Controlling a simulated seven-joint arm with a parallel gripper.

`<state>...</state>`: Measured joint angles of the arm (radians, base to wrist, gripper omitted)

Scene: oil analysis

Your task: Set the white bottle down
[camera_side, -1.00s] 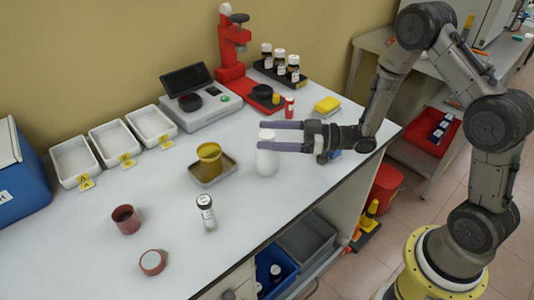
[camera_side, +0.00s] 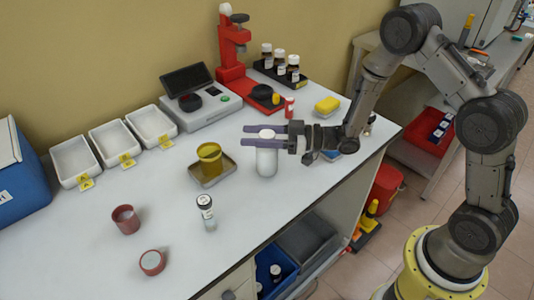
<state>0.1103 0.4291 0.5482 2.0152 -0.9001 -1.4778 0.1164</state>
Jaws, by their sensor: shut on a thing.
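The white bottle (camera_side: 267,161) is upright over the bare white worktop, right of the yellow cup. Its base appears to be at the worktop, though I cannot tell if it touches. My gripper (camera_side: 258,135) comes in level from the right. Its purple fingers lie either side of the bottle's upper part and are shut on it; the fingertips reach past the bottle to the left. The near finger hides part of the bottle's neck.
A yellow cup (camera_side: 209,154) sits on a small tray (camera_side: 220,176) just left of the bottle. A labelled vial (camera_side: 207,213) stands in front. A scale (camera_side: 202,109), red stand (camera_side: 232,50) and yellow sponge (camera_side: 327,105) are behind. The worktop in front right is clear.

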